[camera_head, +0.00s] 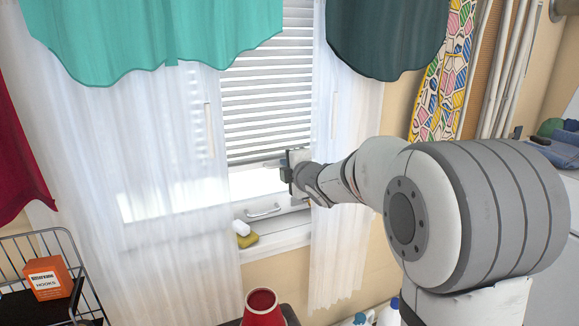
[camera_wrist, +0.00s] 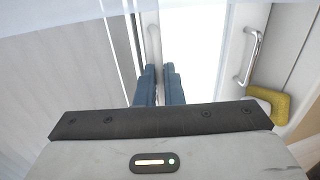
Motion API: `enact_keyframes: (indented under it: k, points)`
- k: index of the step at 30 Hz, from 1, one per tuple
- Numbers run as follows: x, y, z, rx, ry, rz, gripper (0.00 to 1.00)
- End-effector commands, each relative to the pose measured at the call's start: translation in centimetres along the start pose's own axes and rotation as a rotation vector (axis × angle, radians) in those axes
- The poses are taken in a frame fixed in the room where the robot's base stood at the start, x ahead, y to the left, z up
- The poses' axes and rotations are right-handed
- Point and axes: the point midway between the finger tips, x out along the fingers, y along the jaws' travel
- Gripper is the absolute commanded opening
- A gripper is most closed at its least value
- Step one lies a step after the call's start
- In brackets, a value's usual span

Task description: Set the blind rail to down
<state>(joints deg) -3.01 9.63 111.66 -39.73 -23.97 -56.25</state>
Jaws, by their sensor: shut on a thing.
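The window blind has grey-white slats (camera_head: 265,105) and ends in a bottom rail (camera_head: 243,161) low in the window, with a bright strip of glass below it. My gripper (camera_head: 284,167) is at the right end of this rail in the head view. In the wrist view the two dark blue fingers of my gripper (camera_wrist: 160,72) are close together on the pale rail (camera_wrist: 151,32), shut on it. The fingers and arm hide part of the rail's right end.
A metal handle (camera_head: 263,211) is on the lower window frame. A white roll (camera_head: 241,228) and a yellow sponge (camera_head: 248,240) lie on the sill. Sheer curtains (camera_head: 150,190) hang beside the blind. A red pot (camera_head: 263,306) stands below.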

Motion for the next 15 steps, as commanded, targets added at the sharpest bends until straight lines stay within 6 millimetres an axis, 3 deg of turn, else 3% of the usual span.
enact_keyframes:
  k: [1,6,15]
  points:
    - [0.6,-2.7,0.0,0.000,-0.001,-0.002,0.00]
    - [1.3,-6.2,0.1,0.001,-0.001,-0.002,0.00]
    - [1.9,-8.8,0.1,0.002,-0.002,-0.001,0.00]
